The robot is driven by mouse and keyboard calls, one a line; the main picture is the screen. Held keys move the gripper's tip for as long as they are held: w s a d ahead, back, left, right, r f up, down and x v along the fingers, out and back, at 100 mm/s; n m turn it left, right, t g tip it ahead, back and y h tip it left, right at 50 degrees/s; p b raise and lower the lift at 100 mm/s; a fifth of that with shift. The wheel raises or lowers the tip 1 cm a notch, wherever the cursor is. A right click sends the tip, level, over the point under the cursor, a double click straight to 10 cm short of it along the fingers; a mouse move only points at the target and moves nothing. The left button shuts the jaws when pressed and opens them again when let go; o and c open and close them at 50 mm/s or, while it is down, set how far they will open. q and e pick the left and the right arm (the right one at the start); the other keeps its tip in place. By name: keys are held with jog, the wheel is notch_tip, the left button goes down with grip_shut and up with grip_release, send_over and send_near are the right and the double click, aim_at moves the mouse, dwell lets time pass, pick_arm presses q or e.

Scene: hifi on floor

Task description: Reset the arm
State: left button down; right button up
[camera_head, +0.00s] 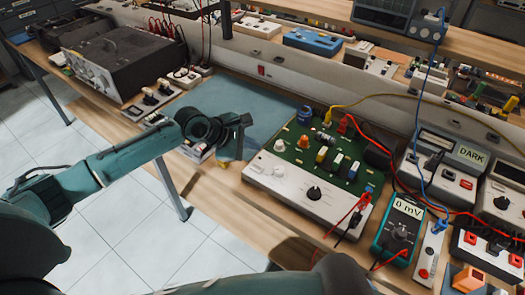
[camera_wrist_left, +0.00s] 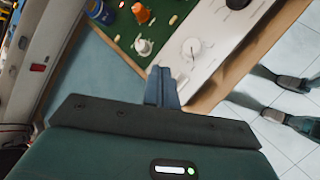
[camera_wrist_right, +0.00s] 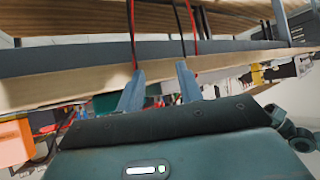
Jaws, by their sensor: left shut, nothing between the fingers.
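My left gripper (camera_head: 226,158) is over the workbench, just left of the green circuit board, near the blue mat. In the left wrist view its two fingers (camera_wrist_left: 162,84) are together with nothing between them. The board's white front panel and knob lie beyond them. In the right wrist view my right gripper (camera_wrist_right: 160,84) has its fingers apart, with a gap and no object between the tips. Red and black cables (camera_wrist_right: 178,20) hang beyond it, in front of a wooden shelf edge. In the head view the right gripper is not visible.
The green circuit board (camera_head: 300,148) has a white control panel (camera_head: 275,172). A teal multimeter (camera_head: 402,222) reading 0 mV and a DARK display box (camera_head: 440,180) stand to the right. A black case (camera_head: 120,60) is at the back left. The blue mat (camera_head: 255,100) is mostly clear.

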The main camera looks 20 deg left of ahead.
pick_arm(q)
jog(key=s+d+f+m, duration=0.2)
jog(key=s+f+m, duration=0.1)
jog(key=s+d+f+m, duration=0.3)
jog(key=shift+s+d+f+t+h, duration=0.2)
jog(key=shift+d+t+h, duration=0.1)
jog(key=shift+d+h, duration=0.1)
jog(key=s+f+m, duration=0.1)
jog(key=s+d+m, duration=0.1)
jog(key=s+f+m+t, duration=0.1)
jog(key=s+m, duration=0.1)
jog(key=shift+d+f, duration=0.15)
jog(key=shift+f, duration=0.2)
jog(key=s+a+f+m+y, duration=0.2)
jog(key=s+f+m, duration=0.1)
jog(key=s+m, duration=0.2)
jog(key=s+a+f+m+t+y, duration=0.1)
jog(key=s+a+f+m+y, duration=0.1)
jog(key=s+m, duration=0.4)
jog(key=s+a+f, duration=0.1)
jog(key=s, duration=0.3)
jog(key=shift+s+a+t+y, duration=0.2)
jog(key=shift+a+t+y, duration=0.1)
jog(key=shift+a, duration=0.05)
pick_arm(e)
jog(key=f, duration=0.2)
jog(key=shift+s+d+f+g, duration=0.3)
jog(key=shift+s+d, duration=0.1)
jog(key=shift+r, duration=0.1)
